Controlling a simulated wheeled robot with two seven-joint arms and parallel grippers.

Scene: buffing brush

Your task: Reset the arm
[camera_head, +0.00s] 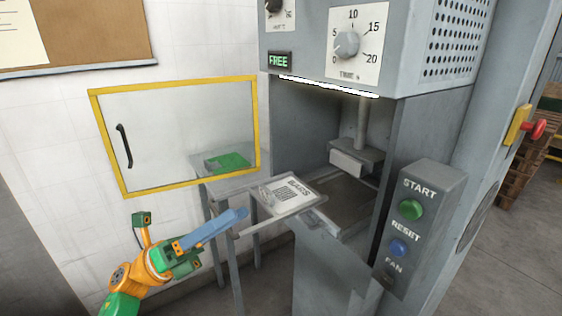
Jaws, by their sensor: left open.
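My left gripper (238,215) reaches in from the lower left on an orange and green arm. Its long blue fingers point right, towards the tray. It is open, and I see nothing held in it. The fingertips are just left of a pulled-out tray (318,200) that carries a pale, printed packet (288,192). Whether they touch the tray edge cannot be told. My right gripper is not in view.
A grey machine (430,130) stands at the right with its chamber open. Its yellow-framed clear door (175,137) is swung left. A control box (425,215) has a green START button (411,209) and a blue RESET button (399,247). A lit sign (280,61) reads FREE.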

